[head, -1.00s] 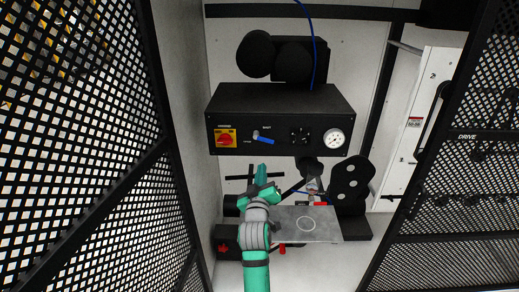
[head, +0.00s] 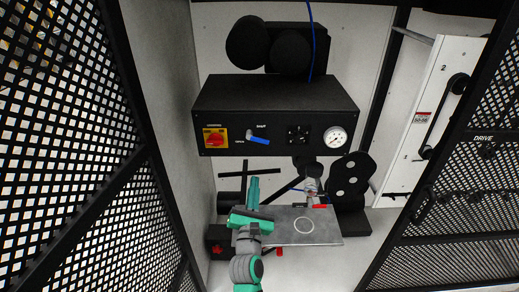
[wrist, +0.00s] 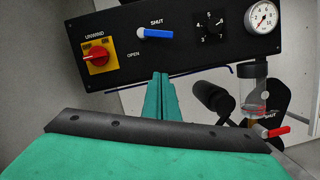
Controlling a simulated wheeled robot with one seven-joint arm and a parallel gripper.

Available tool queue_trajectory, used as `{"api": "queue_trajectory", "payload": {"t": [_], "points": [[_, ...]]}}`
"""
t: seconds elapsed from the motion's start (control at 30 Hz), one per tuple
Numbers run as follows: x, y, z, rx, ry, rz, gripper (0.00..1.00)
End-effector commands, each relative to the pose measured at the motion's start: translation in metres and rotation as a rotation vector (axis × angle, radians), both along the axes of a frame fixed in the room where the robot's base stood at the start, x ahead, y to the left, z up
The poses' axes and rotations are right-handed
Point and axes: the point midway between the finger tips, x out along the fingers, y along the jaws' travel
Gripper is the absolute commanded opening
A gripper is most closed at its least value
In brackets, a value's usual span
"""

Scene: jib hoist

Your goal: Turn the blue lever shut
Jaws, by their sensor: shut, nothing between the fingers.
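The blue lever (head: 259,139) is on the front of the black control box (head: 280,92). In the wrist view the lever (wrist: 157,33) points right from its pivot, roughly level. The word SHUT is printed above it and OPEN below left of the pivot. My gripper (head: 254,179) is below the box front in the head view, apart from the lever. In the wrist view its green fingers (wrist: 159,76) are together and empty, pointing up at the panel just below the lever.
A red knob on a yellow plate (wrist: 97,56) is left of the lever. A black dial (wrist: 210,27) and a white gauge (wrist: 262,17) are to its right. A red-handled valve (wrist: 272,132) hangs lower right. A metal plate (head: 325,228) lies below. Mesh panels flank both sides.

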Motion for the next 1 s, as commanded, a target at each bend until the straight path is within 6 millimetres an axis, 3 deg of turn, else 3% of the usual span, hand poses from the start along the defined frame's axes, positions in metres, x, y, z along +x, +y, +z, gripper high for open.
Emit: {"api": "queue_trajectory", "payload": {"t": [0.27, 0.53, 0.8, 1.0], "points": [[0.009, -0.005, 0.003, -0.064, -0.003, -0.02, 0.0], [0.05, -0.015, 0.014, -0.063, -0.002, -0.029, 0.0], [0.095, -0.01, 0.023, -0.061, -0.001, -0.017, 0.0], [0.095, -0.017, 0.049, -0.059, -0.002, -0.017, 0.0]]}}
